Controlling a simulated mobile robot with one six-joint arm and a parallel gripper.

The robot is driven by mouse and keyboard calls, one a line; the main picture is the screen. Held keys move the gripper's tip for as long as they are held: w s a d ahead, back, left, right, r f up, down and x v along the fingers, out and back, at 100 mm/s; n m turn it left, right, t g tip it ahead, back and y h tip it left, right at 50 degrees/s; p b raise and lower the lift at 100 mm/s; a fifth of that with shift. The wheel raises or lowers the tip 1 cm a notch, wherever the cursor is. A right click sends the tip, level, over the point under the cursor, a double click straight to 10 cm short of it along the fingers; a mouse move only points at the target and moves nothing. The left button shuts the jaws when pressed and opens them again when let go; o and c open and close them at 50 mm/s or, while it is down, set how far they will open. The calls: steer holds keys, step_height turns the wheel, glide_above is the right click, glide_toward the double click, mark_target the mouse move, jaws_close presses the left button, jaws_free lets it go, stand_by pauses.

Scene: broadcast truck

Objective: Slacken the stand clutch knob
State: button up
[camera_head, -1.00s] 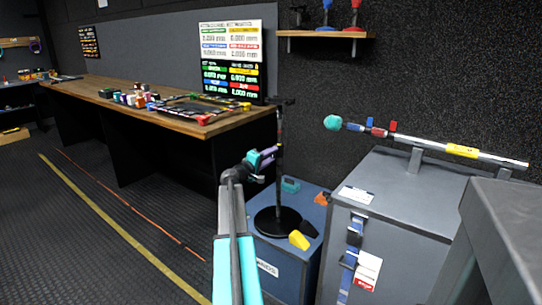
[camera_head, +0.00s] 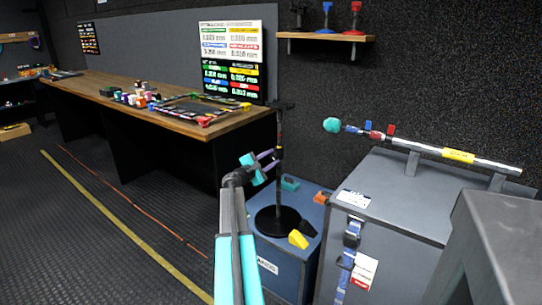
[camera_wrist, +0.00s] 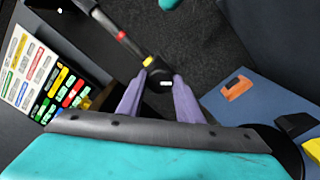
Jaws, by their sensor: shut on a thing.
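The stand is a black pole (camera_head: 280,190) on a round black base (camera_head: 277,220), upright on top of a blue case. My gripper (camera_head: 274,158) reaches the pole at mid-height, with its purple fingers at the clutch. In the wrist view, my gripper (camera_wrist: 159,82) is shut on the dark clutch knob (camera_wrist: 160,73), one finger on each side. A small white mark shows on the knob's face. The pole runs from there to the upper left, with yellow and red bands. The knob is too small to make out in the head view.
The blue case (camera_head: 262,250) also carries a yellow wedge (camera_head: 298,239) and an orange piece (camera_head: 322,197). A grey cabinet (camera_head: 400,200) with a silver tube (camera_head: 480,162) on top stands to the right.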

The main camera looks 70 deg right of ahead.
steer(key=shift+s+n+p, duration=0.1)
steer(key=shift+n+p, duration=0.2)
steer(key=shift+n, duration=0.3)
steer(key=shift+f, duration=0.1)
steer(key=o, duration=1)
steer(key=shift+o, duration=0.2)
steer(key=shift+a, duration=0.1)
steer(key=v, duration=1.3)
steer(key=shift+a, duration=0.3)
steer(key=shift+w, duration=0.25)
